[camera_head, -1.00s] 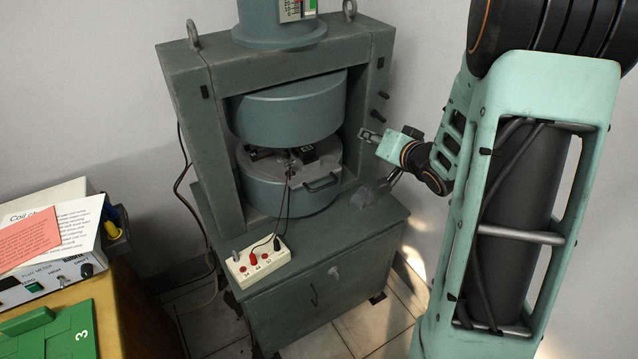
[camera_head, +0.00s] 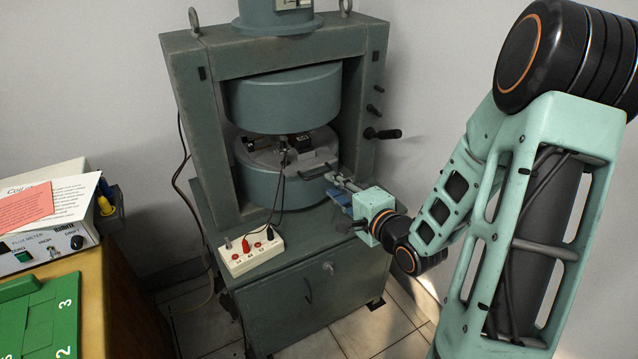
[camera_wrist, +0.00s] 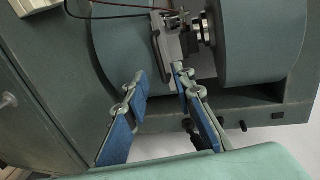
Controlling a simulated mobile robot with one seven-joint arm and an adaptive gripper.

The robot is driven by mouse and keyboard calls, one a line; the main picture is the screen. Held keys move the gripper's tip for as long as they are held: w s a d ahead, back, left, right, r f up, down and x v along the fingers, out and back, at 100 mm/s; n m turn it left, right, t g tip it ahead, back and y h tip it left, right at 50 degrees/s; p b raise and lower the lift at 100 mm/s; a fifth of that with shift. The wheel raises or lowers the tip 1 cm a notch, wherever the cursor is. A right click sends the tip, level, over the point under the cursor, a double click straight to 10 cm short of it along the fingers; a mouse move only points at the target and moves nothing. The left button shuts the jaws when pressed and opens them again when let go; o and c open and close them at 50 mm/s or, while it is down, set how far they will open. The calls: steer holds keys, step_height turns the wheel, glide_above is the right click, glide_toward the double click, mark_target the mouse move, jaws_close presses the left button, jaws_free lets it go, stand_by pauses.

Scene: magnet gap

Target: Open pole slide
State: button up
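The pole slide (camera_head: 272,156) is a grey plate lying on the lower round pole, in the gap of the green magnet (camera_head: 184,85). Its dark bar handle (camera_head: 318,171) faces the front right. In the wrist view the handle (camera_wrist: 156,40) is a dark bar beside the light slide plate (camera_wrist: 172,45), just beyond my fingertips. My gripper (camera_head: 334,183) is in front of the handle at the right. Its blue-padded fingers are apart in the wrist view (camera_wrist: 160,82), with nothing between them. Whether a fingertip touches the handle I cannot tell.
A white terminal box (camera_head: 250,252) with red and black leads stands on the cabinet top, left of my gripper. A black crank handle (camera_head: 382,133) and knobs stick out of the right post. A wooden desk with a flux meter (camera_head: 45,245) is at the left.

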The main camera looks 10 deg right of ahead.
mark_target(319, 175)
steer(key=b+x, duration=0.1)
steer(key=x, duration=0.7)
steer(key=shift+w, duration=0.1)
jaws_close()
